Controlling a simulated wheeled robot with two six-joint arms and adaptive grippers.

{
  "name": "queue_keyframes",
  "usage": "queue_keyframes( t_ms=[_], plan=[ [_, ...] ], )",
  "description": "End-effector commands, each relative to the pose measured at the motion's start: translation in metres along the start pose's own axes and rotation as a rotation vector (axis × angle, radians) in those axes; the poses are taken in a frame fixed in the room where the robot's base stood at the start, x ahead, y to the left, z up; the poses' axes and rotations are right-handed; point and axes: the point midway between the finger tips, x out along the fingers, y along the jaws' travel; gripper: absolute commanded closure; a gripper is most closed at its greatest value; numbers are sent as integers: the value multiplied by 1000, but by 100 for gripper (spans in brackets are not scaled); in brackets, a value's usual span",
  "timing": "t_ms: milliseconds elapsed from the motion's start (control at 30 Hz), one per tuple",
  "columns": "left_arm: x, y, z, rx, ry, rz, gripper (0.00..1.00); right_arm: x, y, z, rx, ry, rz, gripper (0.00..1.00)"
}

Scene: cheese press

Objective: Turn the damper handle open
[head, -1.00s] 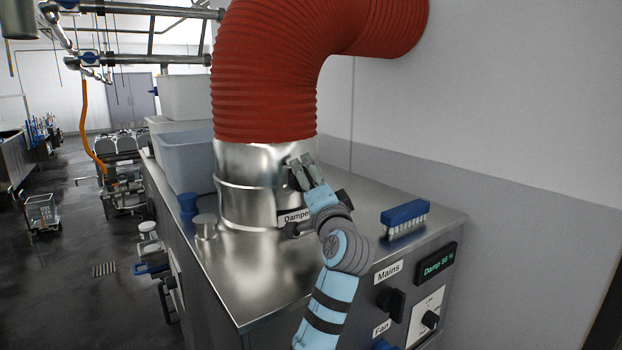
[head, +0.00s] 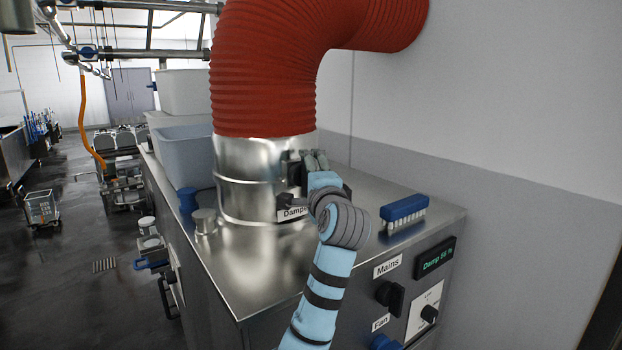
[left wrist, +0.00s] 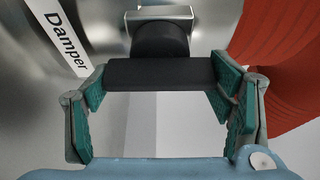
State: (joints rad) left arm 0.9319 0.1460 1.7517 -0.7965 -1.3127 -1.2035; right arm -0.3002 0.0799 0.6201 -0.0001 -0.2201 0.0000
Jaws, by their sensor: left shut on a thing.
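The damper handle is a dark bar on a round dark hub, seen in the left wrist view (left wrist: 160,72). It sits on the shiny metal duct collar (head: 240,185), beside a white "Damper" label (head: 292,213). My left gripper (head: 311,160) is at the right side of the collar. In the left wrist view its teal-padded fingers (left wrist: 163,95) are shut on the two ends of the handle bar. In the head view the gripper and wrist hide most of the handle. My right gripper is in neither view.
A red ribbed hose (head: 265,80) rises from the collar. A blue brush (head: 404,212) lies on the steel top (head: 260,270) to the right. A small display (head: 435,257) reads "Damp" with a percentage. Mains and fan knobs are on the front. A pale tub (head: 185,155) stands behind.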

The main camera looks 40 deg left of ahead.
Motion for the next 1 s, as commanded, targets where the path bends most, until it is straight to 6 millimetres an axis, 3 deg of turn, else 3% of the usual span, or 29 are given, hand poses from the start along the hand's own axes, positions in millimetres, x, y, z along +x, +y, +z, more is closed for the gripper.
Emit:
queue_keyframes(
  t_ms=[233, 267, 400, 767, 867, 1000],
  plan=[
    [0, 0, 0, 3, -1, 1, 53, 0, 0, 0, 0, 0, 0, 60],
    [0, 0, 0, 3, -1, 1, 24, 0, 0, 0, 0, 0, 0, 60],
    [0, 0, 0, 2, -1, 0, 5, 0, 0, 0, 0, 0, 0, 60],
    [-3, 0, 0, 0, 0, 0, 5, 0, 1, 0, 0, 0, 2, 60],
    [-17, 0, -2, -2, 3, -1, 5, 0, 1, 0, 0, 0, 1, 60],
    [-54, 0, -2, -5, 5, 0, 5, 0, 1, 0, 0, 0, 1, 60]
  ],
)
